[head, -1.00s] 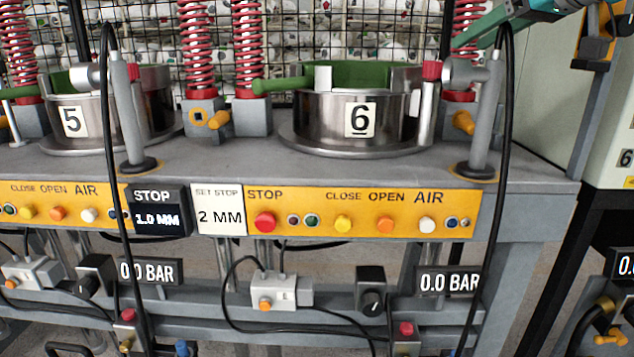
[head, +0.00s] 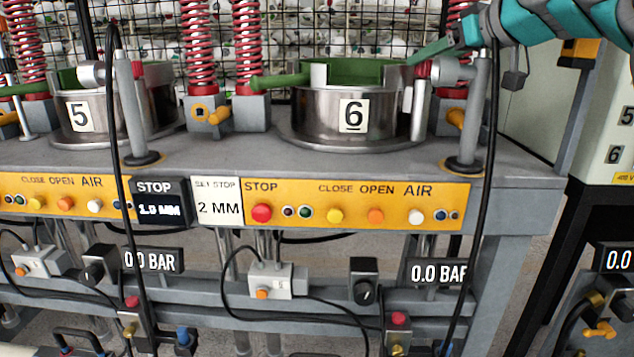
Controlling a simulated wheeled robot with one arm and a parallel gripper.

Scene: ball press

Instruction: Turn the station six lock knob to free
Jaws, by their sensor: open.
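Station six is the steel pot (head: 318,115) marked 6, with a green inner part. At its right, a red knob (head: 422,69) sits on the end of a grey cylinder (head: 452,71) on an upright post. An orange-yellow knob (head: 456,118) is on the grey block to the right of the pot, and another (head: 217,115) is on the left block. No label shows which one is the lock knob. My gripper (head: 428,54) reaches in from the upper right, open, just above the red knob. Contact cannot be told, and one finger is mostly hidden.
A yellow panel (head: 300,212) with buttons runs along the front edge below the pot. Black cables (head: 490,150) hang down in front of the posts. Red springs (head: 197,50) and a wire mesh stand behind. Station five's pot (head: 160,105) is at the left.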

